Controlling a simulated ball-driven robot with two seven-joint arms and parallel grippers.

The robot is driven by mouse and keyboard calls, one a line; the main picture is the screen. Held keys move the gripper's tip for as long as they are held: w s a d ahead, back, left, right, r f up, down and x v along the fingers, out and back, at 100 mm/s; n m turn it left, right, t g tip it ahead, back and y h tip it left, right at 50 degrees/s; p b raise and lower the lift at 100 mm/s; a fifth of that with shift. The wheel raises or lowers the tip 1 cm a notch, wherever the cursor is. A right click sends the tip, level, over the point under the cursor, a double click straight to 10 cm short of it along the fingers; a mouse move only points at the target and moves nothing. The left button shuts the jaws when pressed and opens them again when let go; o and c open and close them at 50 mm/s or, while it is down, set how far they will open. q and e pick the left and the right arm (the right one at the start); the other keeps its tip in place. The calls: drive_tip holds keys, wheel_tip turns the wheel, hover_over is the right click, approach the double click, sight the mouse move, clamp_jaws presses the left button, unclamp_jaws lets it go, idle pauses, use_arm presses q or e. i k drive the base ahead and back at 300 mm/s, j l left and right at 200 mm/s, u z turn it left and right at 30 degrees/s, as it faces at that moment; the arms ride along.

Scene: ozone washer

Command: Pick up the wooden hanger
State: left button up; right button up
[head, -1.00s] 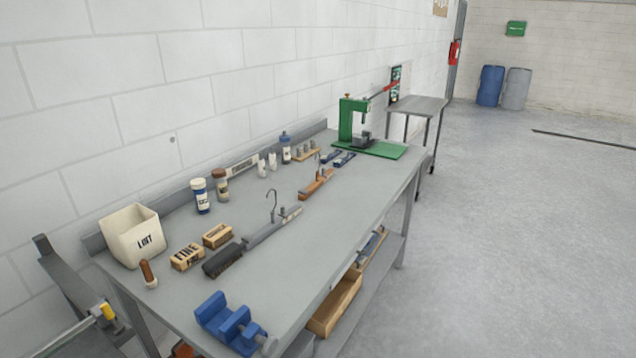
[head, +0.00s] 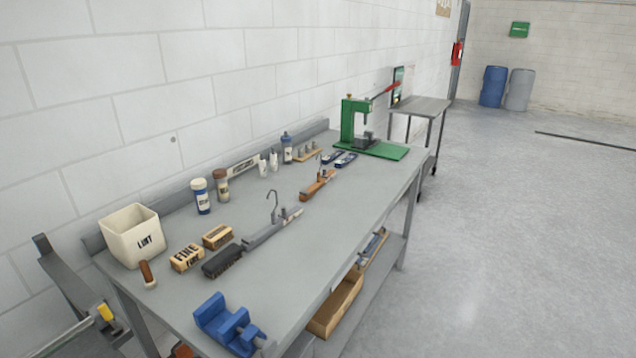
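The wooden hanger (head: 317,187) is a brown bar with a thin hook standing up from it. It lies on the grey workbench (head: 310,245), around the middle of its length. A similar grey bar with a hook (head: 268,229) lies nearer on the bench. Neither of my grippers shows in the head view, so I cannot see their state. Nothing is seen touching the wooden hanger.
A white lint bin (head: 122,240), wooden blocks (head: 187,257), a dark brush (head: 222,260) and a blue vise (head: 223,325) occupy the near bench. Bottles (head: 200,197) stand along the wall. A green press (head: 350,125) stands at the far end. Open floor (head: 510,240) lies right.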

sight(305, 196)
drive_tip(key=i+l+u, duration=0.1)
drive_tip(key=i+l, duration=0.15)
drive_tip(key=i+l+u, duration=0.1)
drive_tip(key=l, duration=0.25)
drive_tip(key=i+l+u, duration=0.1)
drive_tip(key=i+l, duration=0.2)
drive_tip(key=i+l+u, duration=0.1)
drive_tip(key=l, duration=0.25)
drive_tip(key=i+l+u, duration=0.1)
drive_tip(key=i+l, duration=0.2)
drive_tip(key=i+l+u, duration=0.1)
drive_tip(key=l, duration=0.35)
